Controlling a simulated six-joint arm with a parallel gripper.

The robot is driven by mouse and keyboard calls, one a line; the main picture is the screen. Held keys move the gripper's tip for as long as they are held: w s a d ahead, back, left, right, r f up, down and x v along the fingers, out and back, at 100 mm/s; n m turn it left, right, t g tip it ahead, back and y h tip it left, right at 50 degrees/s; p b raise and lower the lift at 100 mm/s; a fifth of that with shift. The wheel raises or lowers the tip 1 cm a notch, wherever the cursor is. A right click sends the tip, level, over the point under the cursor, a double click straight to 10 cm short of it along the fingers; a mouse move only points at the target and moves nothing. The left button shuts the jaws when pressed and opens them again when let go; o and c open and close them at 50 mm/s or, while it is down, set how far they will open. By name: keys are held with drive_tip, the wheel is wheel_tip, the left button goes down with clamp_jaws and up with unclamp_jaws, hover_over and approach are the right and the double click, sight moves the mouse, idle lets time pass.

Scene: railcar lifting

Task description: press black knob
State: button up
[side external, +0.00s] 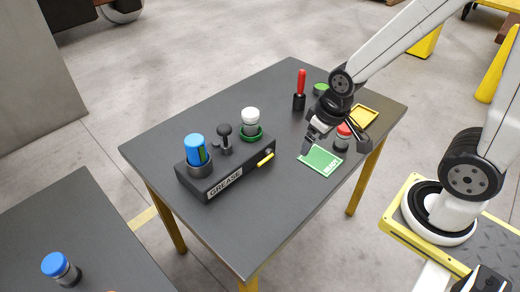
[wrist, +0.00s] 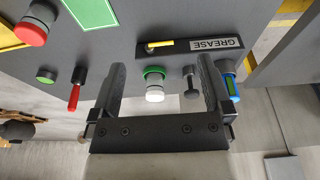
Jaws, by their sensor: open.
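The black knob (side external: 224,132) stands upright on top of a black box labelled GREASE (side external: 200,193), between a blue-topped cylinder (side external: 196,150) and a white-capped jar with a green ring (side external: 250,122). In the wrist view the black knob (wrist: 191,83) shows between my fingers, nearer the right one. My gripper (side external: 336,146) is open and empty. In the side view it is above the right part of the table, over the green card and red-capped jar, well to the right of the knob. Its fingers (wrist: 161,65) are apart in the wrist view.
A yellow lever (side external: 265,159) sticks out from the box. A red-handled tool (side external: 300,88), green disc (side external: 320,89), red-capped jar (side external: 343,131), green card (side external: 320,161) and yellow tray (side external: 363,117) are on the right side. The table's front (side external: 250,235) is clear. A blue-capped jar (side external: 60,267) stands on another table.

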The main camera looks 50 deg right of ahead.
drive_tip(key=c, duration=0.7)
drive_tip(key=shift+w+r, duration=0.2)
drive_tip(key=shift+w, duration=0.35)
clamp_jaws()
drive_tip(key=w+a+r+g, duration=0.1)
drive_tip(key=w+a+r, duration=0.1)
drive_tip(key=w, duration=0.6)
drive_tip(key=w+a+r, duration=0.2)
drive_tip(key=w+r, duration=0.1)
drive_tip(key=w, duration=0.5)
drive_tip(key=w+a+r+g, duration=0.1)
drive_tip(key=w+a+r, duration=0.1)
drive_tip(key=w, duration=0.6)
drive_tip(key=shift+w+r+g, duration=0.25)
drive_tip(key=shift+r+g, duration=0.05)
drive_tip(key=shift+r, duration=0.45)
